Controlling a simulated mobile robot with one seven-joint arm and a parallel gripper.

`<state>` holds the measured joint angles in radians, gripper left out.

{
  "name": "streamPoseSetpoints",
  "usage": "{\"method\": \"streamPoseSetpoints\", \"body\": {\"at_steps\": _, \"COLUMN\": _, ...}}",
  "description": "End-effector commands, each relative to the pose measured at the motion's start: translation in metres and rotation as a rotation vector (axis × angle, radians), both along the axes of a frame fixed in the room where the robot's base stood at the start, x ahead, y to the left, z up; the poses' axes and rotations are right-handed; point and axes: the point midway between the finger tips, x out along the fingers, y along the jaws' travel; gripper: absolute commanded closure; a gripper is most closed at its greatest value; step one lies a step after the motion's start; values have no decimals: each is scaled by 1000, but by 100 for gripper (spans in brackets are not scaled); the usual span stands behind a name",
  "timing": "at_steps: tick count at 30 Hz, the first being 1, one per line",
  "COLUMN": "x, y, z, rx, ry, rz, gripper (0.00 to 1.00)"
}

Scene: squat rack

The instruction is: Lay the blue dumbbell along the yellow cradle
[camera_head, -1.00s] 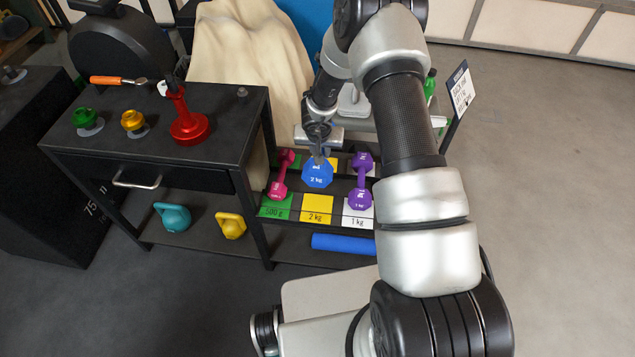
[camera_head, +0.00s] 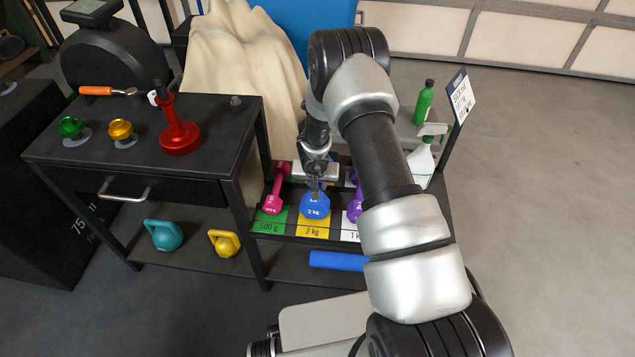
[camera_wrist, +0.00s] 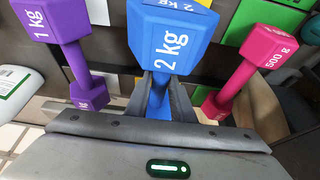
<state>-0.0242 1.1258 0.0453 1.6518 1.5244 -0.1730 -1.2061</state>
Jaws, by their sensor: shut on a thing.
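The blue dumbbell (camera_head: 315,206), marked 2 kg, is at the yellow cradle (camera_head: 313,227), with its near head over the yellow panel in the head view. My gripper (camera_head: 315,189) is shut on its handle. In the wrist view the gripper's fingers (camera_wrist: 161,86) straddle the blue handle, and the large blue head (camera_wrist: 172,38) hides most of what lies behind. Small yellow parts of the cradle (camera_wrist: 208,4) show beside it. I cannot tell whether the dumbbell touches the cradle. Its far head is hidden.
The pink dumbbell (camera_head: 275,190) lies on the green cradle to the left, and the purple dumbbell (camera_head: 354,207) on the white one to the right, both close by. A blue roll (camera_head: 338,261) lies below. A black table (camera_head: 210,125) stands left.

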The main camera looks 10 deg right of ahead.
Motion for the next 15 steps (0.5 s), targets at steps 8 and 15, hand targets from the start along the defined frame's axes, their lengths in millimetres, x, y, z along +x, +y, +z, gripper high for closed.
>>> {"method": "streamPoseSetpoints", "body": {"at_steps": 8, "x": 5, "y": 0, "z": -8, "rx": -1, "ry": -9, "rz": 0, "gripper": 100}}
{"method": "streamPoseSetpoints", "body": {"at_steps": 15, "x": 4, "y": 0, "z": -11, "rx": -2, "ry": -9, "rz": -1, "gripper": 100}}
